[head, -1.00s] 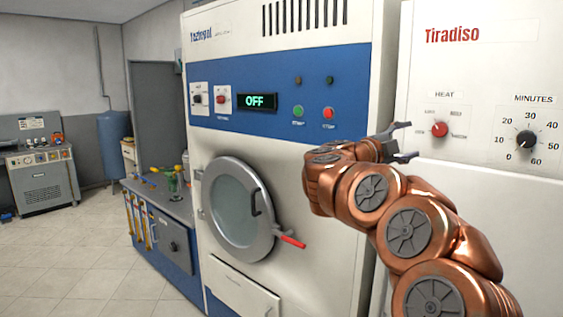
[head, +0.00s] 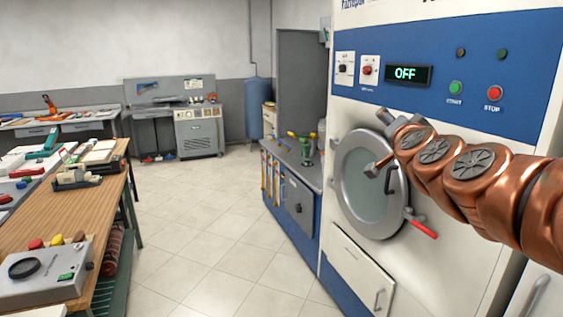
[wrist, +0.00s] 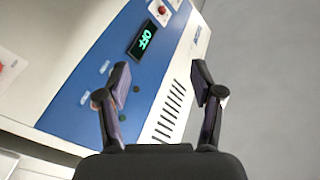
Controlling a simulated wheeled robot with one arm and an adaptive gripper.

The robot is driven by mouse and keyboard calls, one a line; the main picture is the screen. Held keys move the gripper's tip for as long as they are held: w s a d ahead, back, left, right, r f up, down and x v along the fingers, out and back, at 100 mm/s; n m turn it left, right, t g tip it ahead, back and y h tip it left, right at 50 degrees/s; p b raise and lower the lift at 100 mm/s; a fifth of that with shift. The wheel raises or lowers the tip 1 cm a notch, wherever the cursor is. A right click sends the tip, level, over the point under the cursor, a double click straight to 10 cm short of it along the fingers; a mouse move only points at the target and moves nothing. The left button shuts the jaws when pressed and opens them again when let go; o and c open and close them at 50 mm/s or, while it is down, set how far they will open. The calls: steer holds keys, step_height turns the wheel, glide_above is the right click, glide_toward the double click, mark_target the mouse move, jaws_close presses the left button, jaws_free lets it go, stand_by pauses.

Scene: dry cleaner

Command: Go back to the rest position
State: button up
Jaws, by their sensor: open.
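My gripper (head: 381,172) is at the end of my copper arm, in front of the round door of the dry-cleaning machine in the head view. In the wrist view my gripper (wrist: 160,95) shows two dark fingers spread apart with nothing between them. The machine (head: 455,85) has a blue panel, and its display (head: 408,74) reads OFF. Its round door (head: 362,200) looks shut, with a red-tipped handle (head: 422,228) at its lower right. My wrist hides the upper right of the door.
A wooden table (head: 75,215) with tools and a grey control box (head: 45,270) stands at the left. A low blue cabinet (head: 290,205) adjoins the machine. A grey machine (head: 198,132) and a blue tank (head: 258,108) stand at the back. The tiled floor (head: 200,210) between is clear.

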steer(key=s+a+f+n+g+y, duration=0.3)
steer(key=s+a+f+n+g, duration=0.15)
steer(key=s+a+f, duration=0.5)
steer(key=s+a+f+n+g+y, duration=0.35)
steer(key=s+a+f+g, duration=0.2)
steer(key=f, duration=0.75)
steer(key=s+d+f+g+h, duration=0.1)
steer(key=s+d+f+g, duration=0.1)
steer(key=s, duration=0.7)
steer(key=s+d+f+n+g+h, duration=0.1)
steer(key=s+d+f+g, duration=0.1)
steer(key=s+f+g, duration=0.2)
steer(key=s+d+f+g+h, duration=0.1)
steer(key=s+f+g, duration=0.3)
steer(key=s, duration=1.2)
step_height(320, 180, down, 4)
steer(key=shift+s+d+r+n+h, duration=0.2)
steer(key=shift+d+n+h, duration=0.15)
steer(key=shift+d, duration=0.2)
